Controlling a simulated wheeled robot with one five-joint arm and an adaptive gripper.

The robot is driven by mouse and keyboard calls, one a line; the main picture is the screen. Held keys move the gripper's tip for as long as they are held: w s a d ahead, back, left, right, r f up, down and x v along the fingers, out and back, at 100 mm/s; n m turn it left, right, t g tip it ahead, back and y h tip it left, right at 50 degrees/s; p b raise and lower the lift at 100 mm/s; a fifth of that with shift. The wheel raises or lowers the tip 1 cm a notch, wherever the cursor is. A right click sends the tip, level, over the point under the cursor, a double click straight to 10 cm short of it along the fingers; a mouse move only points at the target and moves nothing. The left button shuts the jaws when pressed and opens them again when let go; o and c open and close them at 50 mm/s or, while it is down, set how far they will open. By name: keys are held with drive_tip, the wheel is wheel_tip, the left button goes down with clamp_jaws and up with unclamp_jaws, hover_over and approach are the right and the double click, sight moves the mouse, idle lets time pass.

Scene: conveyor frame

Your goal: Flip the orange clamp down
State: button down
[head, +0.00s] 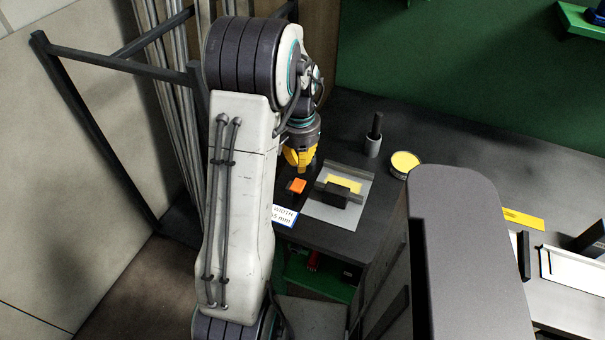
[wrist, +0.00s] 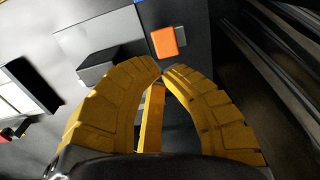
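The orange clamp (head: 297,186) is a small block at the left edge of the dark bench, beside a grey metal fixture (head: 325,212). In the wrist view the orange clamp (wrist: 167,42) lies just beyond my fingertips, with a small gap between. My gripper (head: 300,165) points down above and behind the clamp in the head view. Its yellow fingers (wrist: 162,70) curve in and their tips meet, with nothing between them. Most of the fingers are small in the head view. The clamp's hinge cannot be made out.
The fixture carries a yellow strip (head: 344,184) and a black block (head: 341,195). A grey cylinder with a black handle (head: 373,145) and a yellow-topped tin (head: 404,163) stand behind it. A white "WIDTH" label (head: 284,215) is near the clamp. Dark frame bars (head: 75,120) are at left.

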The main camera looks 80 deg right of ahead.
drive_tip(key=shift+r, duration=2.8)
drive_tip(key=a+f+n+y, duration=0.2)
drive_tip(key=a+f, duration=0.1)
drive_tip(key=a, duration=0.5)
drive_tip(key=w+a+r+n+t, duration=0.1)
drive_tip(key=w+a+r+n, duration=0.2)
drive_tip(key=w+a+n, duration=0.3)
drive_tip(key=w+a+r+n+t+h, duration=0.1)
drive_tip(key=w+a+r+n, duration=0.2)
drive_tip(key=a, duration=1.2)
drive_tip(key=w+a+r+n+t, duration=0.1)
drive_tip(key=w+a+r+n, duration=0.2)
drive_tip(key=w+a+n, duration=0.6)
drive_tip(key=shift+w+a+r+n+t+h, duration=0.3)
drive_tip(key=shift+w+a+r+h, duration=0.1)
drive_tip(key=shift+w+a, duration=0.55)
drive_tip(key=shift+s+a, duration=0.1)
drive_tip(key=shift+s, duration=0.05)
